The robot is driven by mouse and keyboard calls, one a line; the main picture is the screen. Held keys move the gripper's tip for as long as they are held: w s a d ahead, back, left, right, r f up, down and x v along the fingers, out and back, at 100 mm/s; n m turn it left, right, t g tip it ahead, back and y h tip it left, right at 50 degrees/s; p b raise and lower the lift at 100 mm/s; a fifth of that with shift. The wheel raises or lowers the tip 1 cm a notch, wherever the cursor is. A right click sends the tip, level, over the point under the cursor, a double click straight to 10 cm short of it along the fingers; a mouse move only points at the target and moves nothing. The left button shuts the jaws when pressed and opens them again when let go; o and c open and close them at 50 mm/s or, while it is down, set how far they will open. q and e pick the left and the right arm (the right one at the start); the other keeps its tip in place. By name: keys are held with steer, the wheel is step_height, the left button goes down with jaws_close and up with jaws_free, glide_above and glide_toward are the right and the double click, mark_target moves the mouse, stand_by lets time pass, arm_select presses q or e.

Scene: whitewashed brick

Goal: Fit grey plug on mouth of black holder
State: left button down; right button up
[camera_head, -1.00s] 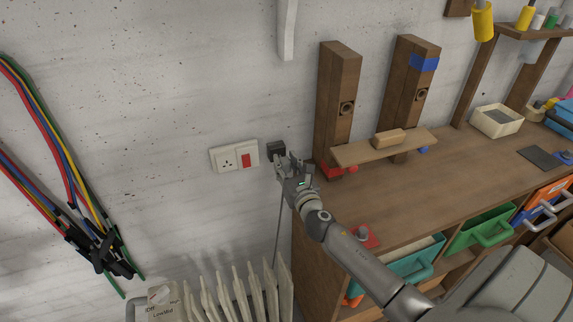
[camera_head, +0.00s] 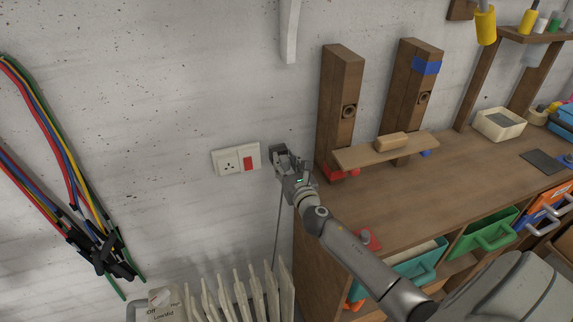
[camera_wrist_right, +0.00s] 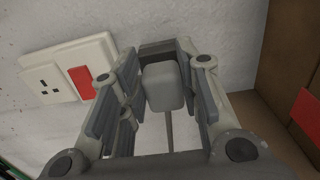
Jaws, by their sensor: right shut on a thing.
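The black holder (camera_head: 277,149) is on the white wall, just right of the socket plate. My right gripper covers most of it in the head view; in the right wrist view its dark edge (camera_wrist_right: 157,49) shows behind the plug. The grey plug (camera_wrist_right: 163,87) is a rounded block between the fingers of my right gripper (camera_head: 282,161), which is shut on it. The plug is in front of the holder's mouth; I cannot tell whether they touch or how far it is in. A grey cable (camera_head: 279,232) hangs from the plug. My left gripper is not in view.
A white socket plate with a red switch (camera_head: 236,160) is close on the left. A white radiator (camera_head: 235,300) stands below. The wooden bench (camera_head: 410,195) with posts and a small shelf is on the right. Coloured cables (camera_head: 65,180) hang at the far left.

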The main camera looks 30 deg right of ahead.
steer(key=shift+w, duration=0.25)
steer(key=shift+w+d, duration=0.1)
steer(key=shift+w, duration=0.15)
steer(key=o, duration=1.1)
steer(key=shift+s, duration=0.1)
steer(key=v, duration=1.2)
